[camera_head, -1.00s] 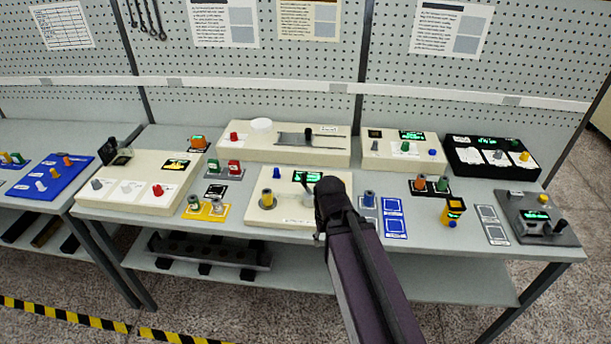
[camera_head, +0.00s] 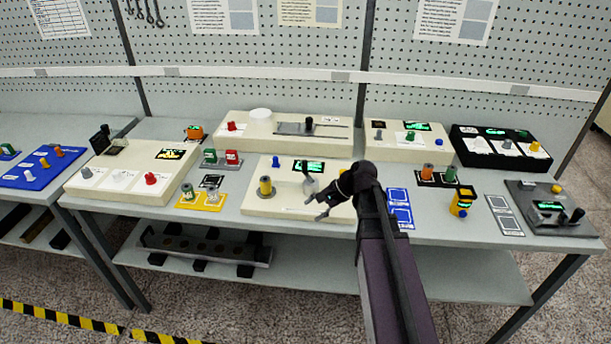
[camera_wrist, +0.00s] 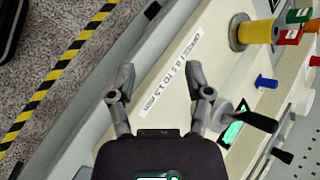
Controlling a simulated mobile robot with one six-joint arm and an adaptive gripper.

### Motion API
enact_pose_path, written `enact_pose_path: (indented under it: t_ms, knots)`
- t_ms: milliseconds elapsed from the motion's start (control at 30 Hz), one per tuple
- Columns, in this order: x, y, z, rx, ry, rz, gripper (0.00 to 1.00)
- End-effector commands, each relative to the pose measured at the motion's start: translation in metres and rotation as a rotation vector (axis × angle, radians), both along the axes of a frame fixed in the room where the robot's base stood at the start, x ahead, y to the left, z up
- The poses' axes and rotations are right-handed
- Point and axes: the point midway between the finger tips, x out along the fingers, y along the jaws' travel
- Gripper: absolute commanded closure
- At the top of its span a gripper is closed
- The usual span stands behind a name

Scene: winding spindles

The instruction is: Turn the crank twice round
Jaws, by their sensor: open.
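The cream winding unit (camera_head: 285,209) lies at the front middle of the bench. It carries a yellow spool (camera_head: 265,186) on a grey base, a green display and what looks like the crank (camera_head: 309,182), a grey part with a dark handle. In the wrist view the crank's black handle (camera_wrist: 258,120) shows right of my fingers, beside the display. My gripper (camera_head: 314,209) is open and empty, with its fingers pointing left over the unit's front right part. In the wrist view my gripper (camera_wrist: 161,78) has its fingers apart, with the crank outside them.
A blue knob (camera_head: 276,161) stands behind the spool. Left is a yellow plate (camera_head: 201,203) with small posts; right are blue marked pads (camera_head: 400,205). A long cream unit (camera_head: 330,145) lies behind. The strip along the unit's front edge is mostly clear.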

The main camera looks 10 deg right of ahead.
Motion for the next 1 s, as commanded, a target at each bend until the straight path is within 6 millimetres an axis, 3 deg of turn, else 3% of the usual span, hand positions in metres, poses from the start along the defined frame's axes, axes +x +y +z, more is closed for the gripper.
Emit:
enact_pose_path:
  t_ms: [33, 133, 300, 500, 700, 1000]
  knots:
    - [0.016, -0.008, -0.01, 0.075, 0.025, -0.068, 0.35]
    - [0.037, -0.02, -0.008, 0.239, 0.091, -0.202, 0.35]
    - [0.071, -0.05, 0.0, 0.531, 0.214, -0.395, 0.35]
    - [0.098, -0.093, 0.015, 0.835, 0.362, -0.535, 0.35]
    - [0.11, -0.12, 0.027, 1.008, 0.452, -0.586, 0.35]
    - [0.111, -0.126, 0.032, 1.048, 0.476, -0.594, 0.35]
